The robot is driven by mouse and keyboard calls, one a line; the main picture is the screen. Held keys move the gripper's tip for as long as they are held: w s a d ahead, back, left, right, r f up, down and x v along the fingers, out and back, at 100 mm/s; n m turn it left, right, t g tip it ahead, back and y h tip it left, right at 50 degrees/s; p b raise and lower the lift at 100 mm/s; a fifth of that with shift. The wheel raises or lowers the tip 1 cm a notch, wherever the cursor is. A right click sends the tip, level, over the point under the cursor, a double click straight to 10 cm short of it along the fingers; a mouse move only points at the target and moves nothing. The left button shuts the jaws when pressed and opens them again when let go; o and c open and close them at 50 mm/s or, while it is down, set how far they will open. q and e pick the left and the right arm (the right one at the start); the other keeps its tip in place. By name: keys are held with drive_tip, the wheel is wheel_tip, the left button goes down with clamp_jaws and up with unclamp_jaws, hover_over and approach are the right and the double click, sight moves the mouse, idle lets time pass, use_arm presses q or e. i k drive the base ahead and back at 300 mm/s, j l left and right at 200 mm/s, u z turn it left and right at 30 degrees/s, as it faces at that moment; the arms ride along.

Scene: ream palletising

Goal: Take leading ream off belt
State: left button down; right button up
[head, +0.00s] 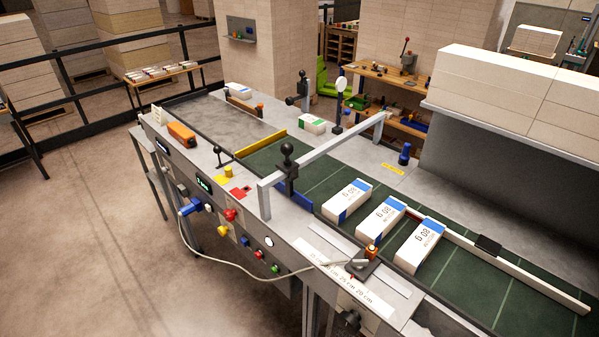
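Three white reams with blue bands lie apart in a row on the dark green belt (497,299). The one closest to the metal arch is the first ream (348,199). The middle ream (380,220) is to its right and nearer me. The third ream (419,246), marked "80 g", is farthest right of the three. A single still picture does not show which way the belt runs. Neither of my grippers is in view.
A metal arch (325,152) spans the belt left of the reams, with a blue plate (295,193) below it. A green-labelled ream (313,123) lies beyond the belt. A white guide rail (518,272) and a small clamp (370,255) flank the belt.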

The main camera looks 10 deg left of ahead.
sight(344, 203)
drive_tip(key=i+j+z, duration=0.1)
drive_tip(key=i+j, duration=0.15)
drive_tip(key=i+j+z, duration=0.1)
drive_tip(key=j, duration=0.25)
drive_tip(key=i+j+z, duration=0.15)
drive_tip(key=i+j, duration=0.15)
drive_tip(key=i+j+z, duration=0.1)
drive_tip(key=j, duration=0.35)
drive_tip(key=i+j+z, duration=0.1)
drive_tip(key=i+j, duration=0.2)
drive_tip(key=i+j+z, duration=0.1)
drive_tip(key=j, duration=0.35)
drive_tip(key=i+j+z, duration=0.1)
drive_tip(key=j, duration=0.3)
drive_tip(key=i, duration=0.1)
